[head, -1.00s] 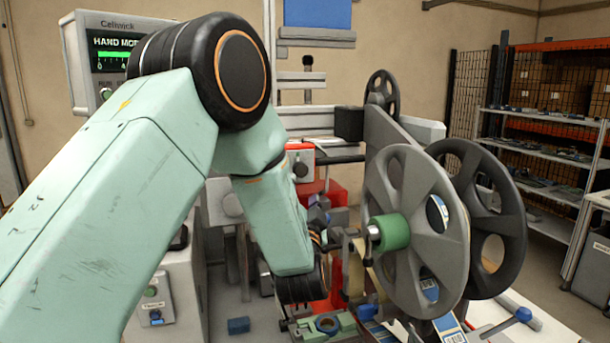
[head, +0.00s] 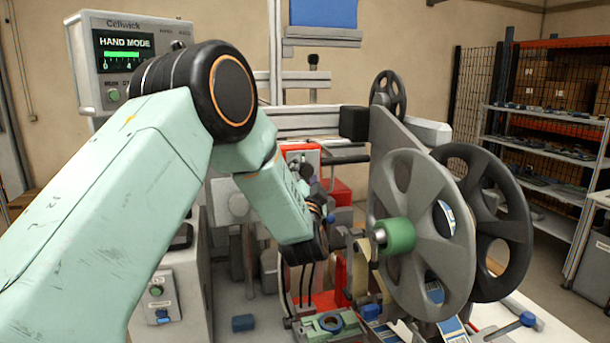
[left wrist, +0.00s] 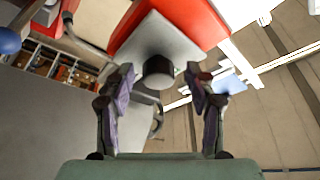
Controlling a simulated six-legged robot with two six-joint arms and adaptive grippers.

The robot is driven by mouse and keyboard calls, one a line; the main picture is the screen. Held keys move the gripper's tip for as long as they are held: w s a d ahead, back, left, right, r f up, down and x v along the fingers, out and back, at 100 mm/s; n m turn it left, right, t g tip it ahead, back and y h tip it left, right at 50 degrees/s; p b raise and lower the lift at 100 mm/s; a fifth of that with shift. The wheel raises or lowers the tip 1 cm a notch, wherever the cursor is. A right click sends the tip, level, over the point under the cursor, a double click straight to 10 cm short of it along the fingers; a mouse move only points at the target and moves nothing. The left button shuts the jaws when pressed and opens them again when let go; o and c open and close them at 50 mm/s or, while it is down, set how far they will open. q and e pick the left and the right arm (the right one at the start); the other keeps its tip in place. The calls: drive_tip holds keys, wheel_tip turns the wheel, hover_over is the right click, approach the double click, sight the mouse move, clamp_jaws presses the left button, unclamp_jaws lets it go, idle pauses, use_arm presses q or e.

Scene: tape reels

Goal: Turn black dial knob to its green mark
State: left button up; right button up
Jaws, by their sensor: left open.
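The black dial knob (left wrist: 158,71) shows in the left wrist view, standing out from a grey face on a red unit (left wrist: 190,22). My left gripper (left wrist: 159,82) is open, with one purple-padded finger on each side of the knob in that picture. I see gaps between both fingers and the knob, and cannot tell how far off it is in depth. In the head view my left gripper (head: 322,203) is small and partly hidden by my own wrist, near the red unit (head: 299,152). My right gripper is out of view.
A grey reel (head: 422,190) with a green hub and a black reel (head: 510,235) stand right of the gripper. A control box (head: 172,35) reading HAND MODE is at upper left. A small blue block (head: 243,323) lies on the bench below.

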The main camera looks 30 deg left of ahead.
use_arm(q)
drive_tip(key=shift+s+d, duration=0.1)
drive_tip(key=shift+s, duration=0.05)
drive_tip(key=shift+r, duration=0.1)
drive_tip(key=shift+c, duration=0.5)
drive_tip(key=shift+w+a+f, duration=0.2)
drive_tip(key=shift+w+f, duration=0.15)
drive_tip(key=shift+w, duration=0.05)
drive_tip(key=c, duration=0.5)
drive_tip(key=shift+s, duration=0.15)
drive_tip(key=shift+c, duration=1.3)
drive_tip(key=c, duration=0.3)
drive_tip(key=shift+m+h+p, duration=0.4)
drive_tip(key=shift+m+p, duration=0.1)
drive_tip(key=shift+p, duration=0.2)
